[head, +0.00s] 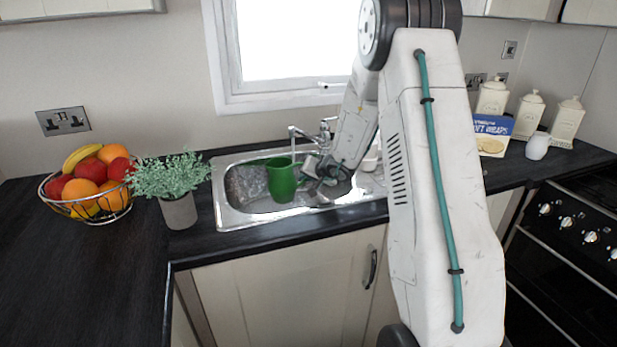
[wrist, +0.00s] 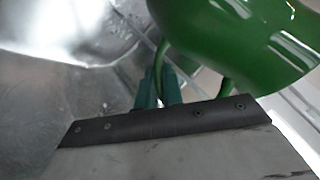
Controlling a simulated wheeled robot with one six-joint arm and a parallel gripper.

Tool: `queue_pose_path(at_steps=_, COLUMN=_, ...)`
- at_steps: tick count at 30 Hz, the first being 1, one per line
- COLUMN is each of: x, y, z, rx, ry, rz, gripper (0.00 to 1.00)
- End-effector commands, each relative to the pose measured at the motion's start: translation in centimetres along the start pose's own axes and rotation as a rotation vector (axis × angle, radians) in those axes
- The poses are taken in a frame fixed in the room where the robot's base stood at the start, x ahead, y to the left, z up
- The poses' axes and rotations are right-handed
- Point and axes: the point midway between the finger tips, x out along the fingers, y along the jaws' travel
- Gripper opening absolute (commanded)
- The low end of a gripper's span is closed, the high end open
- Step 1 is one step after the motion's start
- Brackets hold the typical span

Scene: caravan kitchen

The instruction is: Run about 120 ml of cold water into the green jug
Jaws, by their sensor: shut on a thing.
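The green jug (head: 281,181) is upright in the sink basin (head: 247,188), under the tap spout (head: 292,138). My gripper (head: 309,178) reaches in from the right and is shut on the jug's handle. In the wrist view the green jug (wrist: 235,40) fills the upper right, and its handle runs down to the teal fingertips (wrist: 160,88). The tap (head: 326,130) stands at the back of the sink, partly hidden by my arm. I cannot make out the water level inside the jug.
A potted plant (head: 178,205) and a wire fruit bowl (head: 92,210) stand left of the sink. A blue and yellow box (head: 493,135), a small white jug (head: 538,146) and white canisters (head: 565,121) stand to the right. The dark worktop (head: 75,275) is clear at front left.

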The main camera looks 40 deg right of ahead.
Motion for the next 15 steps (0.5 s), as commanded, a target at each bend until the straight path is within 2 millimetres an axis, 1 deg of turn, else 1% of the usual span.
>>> queue_pose_path(at_steps=10, x=-0.07, y=-0.11, z=-0.14, rx=0.000, ry=0.001, rz=-0.001, gripper=0.00)
queue_pose_path(at_steps=15, x=-0.91, y=-0.91, z=-0.76, rx=-0.001, ry=0.002, rz=-0.001, gripper=0.00)
